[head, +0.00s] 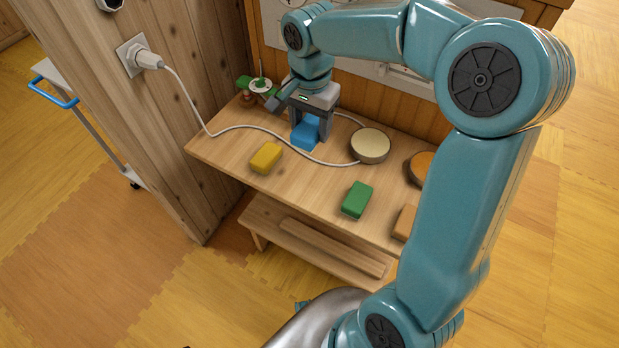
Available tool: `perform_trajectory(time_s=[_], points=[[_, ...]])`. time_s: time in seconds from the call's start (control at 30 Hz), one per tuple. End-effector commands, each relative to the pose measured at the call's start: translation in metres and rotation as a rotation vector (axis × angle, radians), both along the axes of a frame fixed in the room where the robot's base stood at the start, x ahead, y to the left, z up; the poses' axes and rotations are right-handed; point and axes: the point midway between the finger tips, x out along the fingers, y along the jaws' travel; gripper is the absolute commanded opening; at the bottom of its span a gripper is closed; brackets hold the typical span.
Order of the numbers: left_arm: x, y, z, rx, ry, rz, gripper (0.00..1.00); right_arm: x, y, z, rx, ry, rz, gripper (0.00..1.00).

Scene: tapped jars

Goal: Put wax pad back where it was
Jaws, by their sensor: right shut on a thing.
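My right gripper (311,113) is over the back of the wooden table (225,143), pointing down and shut on a blue block (306,134). I take this block to be the wax pad, though no label shows. Its upper part is between the fingers. It is low over the table, and I cannot tell whether it touches. A yellow block (266,157), a green block (357,199) and an orange-tan block (404,222) lie nearer the front; my arm partly hides the last. My left gripper is out of view.
A round cream-topped thing (370,146) stands right of the gripper. A white cable (220,131) runs across the table from a wall plug (147,60). A small green-and-white item with a rod (260,86) stands at back left. An orange-topped round thing (419,167) is partly hidden.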

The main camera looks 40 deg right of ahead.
Motion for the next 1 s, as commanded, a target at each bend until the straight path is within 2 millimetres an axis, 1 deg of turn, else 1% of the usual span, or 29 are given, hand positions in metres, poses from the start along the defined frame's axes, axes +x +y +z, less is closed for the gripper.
perform_trajectory(time_s=[0.03,0.2,0.3,0.4,0.57,0.8,0.9,1.0], points=[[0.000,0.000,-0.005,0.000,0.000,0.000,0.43,-0.001,0.000,-0.020,0.002,0.008,-0.001,0.33],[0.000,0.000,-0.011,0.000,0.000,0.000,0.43,0.000,0.001,-0.071,0.004,0.007,-0.001,0.33],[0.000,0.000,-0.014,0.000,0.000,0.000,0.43,0.000,0.001,-0.098,0.005,0.007,-0.001,0.33],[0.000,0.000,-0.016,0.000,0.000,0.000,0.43,0.000,0.001,-0.117,0.005,0.005,0.000,0.33],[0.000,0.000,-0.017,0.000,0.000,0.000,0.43,0.001,0.001,-0.131,0.004,0.001,-0.001,0.33],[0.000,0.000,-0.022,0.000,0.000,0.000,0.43,0.001,0.001,-0.168,0.004,0.003,0.000,0.33],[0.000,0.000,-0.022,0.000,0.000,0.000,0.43,0.001,0.001,-0.173,0.004,0.000,-0.002,0.33],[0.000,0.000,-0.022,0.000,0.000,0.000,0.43,0.001,0.001,-0.172,0.004,-0.001,-0.002,0.33]])
